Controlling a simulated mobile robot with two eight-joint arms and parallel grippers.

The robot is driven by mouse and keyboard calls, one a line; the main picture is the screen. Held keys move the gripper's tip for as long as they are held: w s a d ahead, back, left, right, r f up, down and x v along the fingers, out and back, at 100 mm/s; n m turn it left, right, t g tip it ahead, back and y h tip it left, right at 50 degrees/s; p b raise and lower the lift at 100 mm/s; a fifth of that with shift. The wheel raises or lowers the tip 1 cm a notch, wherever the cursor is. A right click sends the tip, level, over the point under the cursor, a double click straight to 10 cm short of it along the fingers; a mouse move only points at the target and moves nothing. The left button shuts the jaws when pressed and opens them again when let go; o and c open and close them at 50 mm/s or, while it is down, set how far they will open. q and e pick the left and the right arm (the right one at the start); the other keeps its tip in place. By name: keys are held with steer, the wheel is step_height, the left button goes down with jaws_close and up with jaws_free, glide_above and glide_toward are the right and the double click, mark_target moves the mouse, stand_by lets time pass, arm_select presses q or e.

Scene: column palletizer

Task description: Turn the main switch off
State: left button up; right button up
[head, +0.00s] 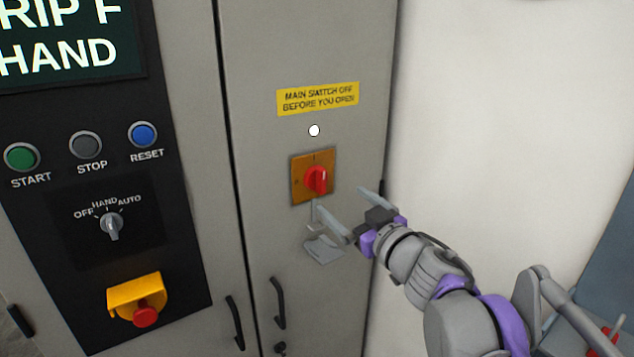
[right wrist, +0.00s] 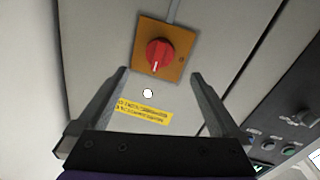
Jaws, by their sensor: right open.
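The main switch is a red rotary knob (head: 317,180) on a square orange-yellow plate (head: 298,187) on the grey cabinet door. Its grip stands about upright in the head view. In the right wrist view the knob (right wrist: 160,54) has a white mark on the side facing the yellow label. My right gripper (head: 342,200) is open and empty, just below and right of the switch in the head view. In the right wrist view the knob lies beyond the open fingertips (right wrist: 158,73), with no contact visible. My left gripper is not in view.
A yellow warning label (head: 318,98) and a white round lamp (head: 314,130) sit above the switch. A grey piece (head: 323,248) shows below it. Door handles (head: 278,302) stand out lower down. At left, a black panel carries buttons, a selector (head: 111,226) and a red mushroom button (head: 145,314).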

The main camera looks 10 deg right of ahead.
mark_target(322, 184)
steer(key=x, duration=1)
steer(key=shift+s+p, duration=0.1)
steer(key=shift+p, duration=0.25)
steer(key=c, duration=1.4)
steer(key=shift+o, duration=0.2)
